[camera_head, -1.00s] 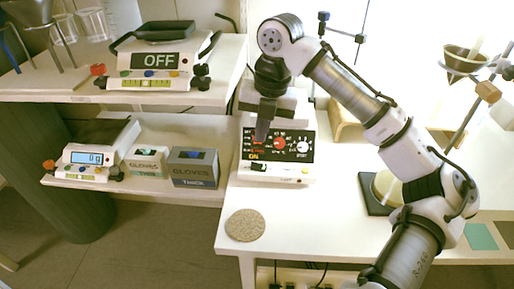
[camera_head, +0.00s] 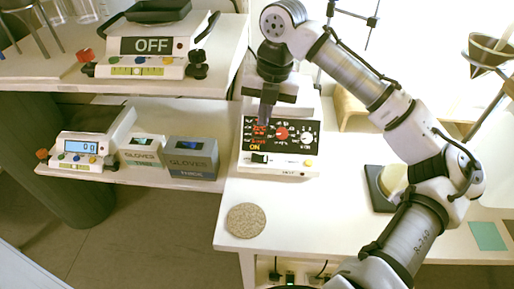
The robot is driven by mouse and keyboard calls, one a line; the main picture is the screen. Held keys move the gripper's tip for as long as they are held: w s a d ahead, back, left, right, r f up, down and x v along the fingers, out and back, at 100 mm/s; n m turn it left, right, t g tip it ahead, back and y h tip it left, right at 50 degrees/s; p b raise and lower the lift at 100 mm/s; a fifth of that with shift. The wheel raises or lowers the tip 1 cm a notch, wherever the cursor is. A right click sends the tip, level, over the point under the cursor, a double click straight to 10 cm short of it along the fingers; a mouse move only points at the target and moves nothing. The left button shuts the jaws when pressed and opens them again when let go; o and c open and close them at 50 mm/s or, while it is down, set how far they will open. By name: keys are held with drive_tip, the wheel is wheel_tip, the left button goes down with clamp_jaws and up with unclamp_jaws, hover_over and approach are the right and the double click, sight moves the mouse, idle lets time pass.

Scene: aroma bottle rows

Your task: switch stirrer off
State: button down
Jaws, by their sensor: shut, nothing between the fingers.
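The stirrer (camera_head: 300,150) is a white box with a black front panel on the white table. Its panel has a red knob, a white knob and a red display, with orange "ON" lettering at the lower left. A dark rocker switch (camera_head: 260,158) sits on the lower left of its front. My gripper (camera_head: 264,120) is shut and empty, pointing down in front of the panel's upper left. It covers part of the display. I cannot tell whether its tips touch the panel.
A balance reading "OFF" (camera_head: 150,45) stands on the upper left shelf. A lit balance (camera_head: 80,148) and two glove boxes (camera_head: 190,158) sit on the lower shelf. A round cork mat (camera_head: 246,220) lies at the table's front left. A funnel stand (camera_head: 490,50) is at right.

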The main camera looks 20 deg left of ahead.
sight(256, 157)
drive_tip(key=f, duration=0.4)
drive_tip(key=a+f, duration=0.1)
drive_tip(key=f, duration=0.6)
drive_tip(key=shift+s+a+f, duration=0.2)
drive_tip(key=shift+a+f, duration=0.1)
drive_tip(key=shift+f, duration=0.1)
drive_tip(key=shift+a, duration=0.1)
drive_tip(key=shift+f+p, duration=0.2)
drive_tip(key=shift+p, duration=0.1)
drive_tip(key=shift+w+d+p, duration=0.2)
drive_tip(key=shift+d+p, duration=0.1)
drive_tip(key=shift+d, duration=0.5)
drive_tip(key=shift+r, duration=0.1)
